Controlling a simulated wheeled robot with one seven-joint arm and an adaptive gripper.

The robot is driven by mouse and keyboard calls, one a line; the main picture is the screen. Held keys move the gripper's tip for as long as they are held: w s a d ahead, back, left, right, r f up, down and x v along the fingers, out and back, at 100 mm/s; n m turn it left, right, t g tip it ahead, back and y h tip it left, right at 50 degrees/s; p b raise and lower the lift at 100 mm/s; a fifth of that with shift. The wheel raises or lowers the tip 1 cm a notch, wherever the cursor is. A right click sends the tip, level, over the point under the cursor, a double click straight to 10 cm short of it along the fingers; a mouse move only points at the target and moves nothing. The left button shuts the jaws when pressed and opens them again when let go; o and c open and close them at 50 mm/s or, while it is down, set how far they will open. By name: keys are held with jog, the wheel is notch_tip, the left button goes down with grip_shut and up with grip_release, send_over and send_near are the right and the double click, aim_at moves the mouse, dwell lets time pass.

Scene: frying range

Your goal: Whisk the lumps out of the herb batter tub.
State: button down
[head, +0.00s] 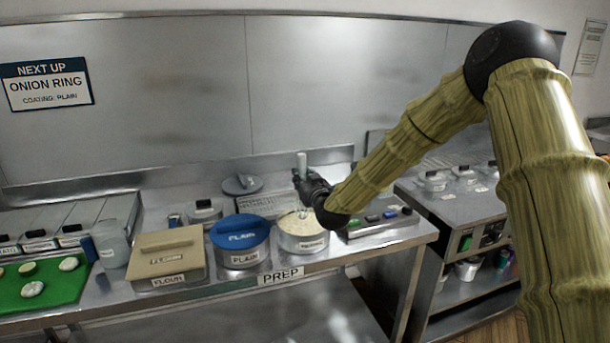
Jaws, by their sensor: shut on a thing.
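An open round metal tub (303,243) with pale batter inside stands on the prep counter, just right of the blue-lidded tub. Its small front label is too blurred to read surely; it is the only open batter tub I see. My gripper (306,192) is above this tub, shut on the whisk. The whisk's pale handle (301,163) sticks up, near upright, above my fingers. Its lower end goes down toward the batter and is mostly hidden by my gripper. I cannot make out lumps at this size.
A blue-lidded tub marked PLAIN (240,238) stands close at left, beside a tan FLOUR box (167,258). A grey round lid (242,185) lies behind. A button panel (380,219) sits close at right. A green board (42,286) holds pale pieces at far left.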

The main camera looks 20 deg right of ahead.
jog(key=shift+s+d+f+b, duration=0.2)
jog(key=shift+f+b, duration=0.25)
jog(key=shift+f, duration=0.3)
notch_tip(320, 180, down, 2)
jog(key=shift+w+b, duration=0.1)
jog(key=shift+b, duration=0.55)
jog(key=shift+f+b, duration=0.85)
jog(key=shift+f, duration=0.45)
